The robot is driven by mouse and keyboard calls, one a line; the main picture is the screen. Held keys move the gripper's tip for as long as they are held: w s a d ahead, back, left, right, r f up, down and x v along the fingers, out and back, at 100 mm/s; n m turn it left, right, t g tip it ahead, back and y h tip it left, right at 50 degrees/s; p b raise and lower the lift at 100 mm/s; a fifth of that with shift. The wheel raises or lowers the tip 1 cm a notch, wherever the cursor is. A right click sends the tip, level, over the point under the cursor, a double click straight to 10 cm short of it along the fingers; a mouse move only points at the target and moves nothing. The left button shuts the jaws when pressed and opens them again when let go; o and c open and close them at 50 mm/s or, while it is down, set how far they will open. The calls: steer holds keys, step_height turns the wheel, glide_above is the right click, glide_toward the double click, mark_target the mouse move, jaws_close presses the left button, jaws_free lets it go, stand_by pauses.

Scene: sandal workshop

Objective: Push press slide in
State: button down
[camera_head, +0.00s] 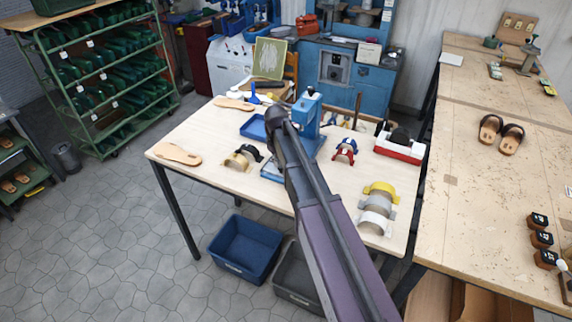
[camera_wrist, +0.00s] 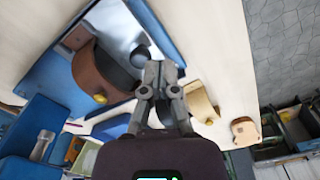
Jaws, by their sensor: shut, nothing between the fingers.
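The blue press (camera_head: 306,112) stands on the light wooden table, partly hidden behind my arm in the head view. Its blue slide plate (camera_head: 270,172) shows at the near left of the press. In the wrist view a blue plate (camera_wrist: 60,78) carries a brown curved piece (camera_wrist: 98,72) with a dark part and a yellow knob (camera_wrist: 99,98). My gripper (camera_wrist: 160,70) is shut and empty, its fingertips close to the plate's edge and the dark part. I cannot tell whether they touch. My arm hides the gripper in the head view.
On the table (camera_head: 215,125) are tan soles (camera_head: 178,154), a blue tray (camera_head: 254,128), a strapped sandal form (camera_head: 243,157), a red-and-blue form (camera_head: 345,150), a red-and-white box (camera_head: 399,150) and coloured straps (camera_head: 378,205). Blue (camera_head: 245,247) and dark bins stand below.

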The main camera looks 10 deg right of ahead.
steer(key=shift+f, duration=0.2)
steer(key=shift+f+b, duration=2.25)
steer(key=shift+b, duration=0.15)
steer(key=shift+w, duration=0.1)
steer(key=shift+w+d, duration=1.2)
steer(key=shift+w, duration=0.45)
steer(key=shift+w+d, duration=1.25)
steer(key=shift+w, duration=0.45)
steer(key=shift+w+d, duration=1.2)
steer(key=shift+w, duration=0.45)
steer(key=shift+s+r+p, duration=0.15)
steer(key=shift+r+p, duration=0.2)
steer(key=shift+r, duration=0.05)
steer(key=r+p, duration=0.6)
steer(key=shift+s+a+r, duration=0.2)
steer(key=shift+s+a, duration=0.05)
steer(key=s+f+m+b, duration=0.2)
steer(key=s+m, duration=0.2)
steer(key=s, duration=2.7)
steer(key=shift+s+a+f+m, duration=0.25)
steer(key=shift+s+a+m, duration=0.05)
steer(key=shift+a+m, duration=0.1)
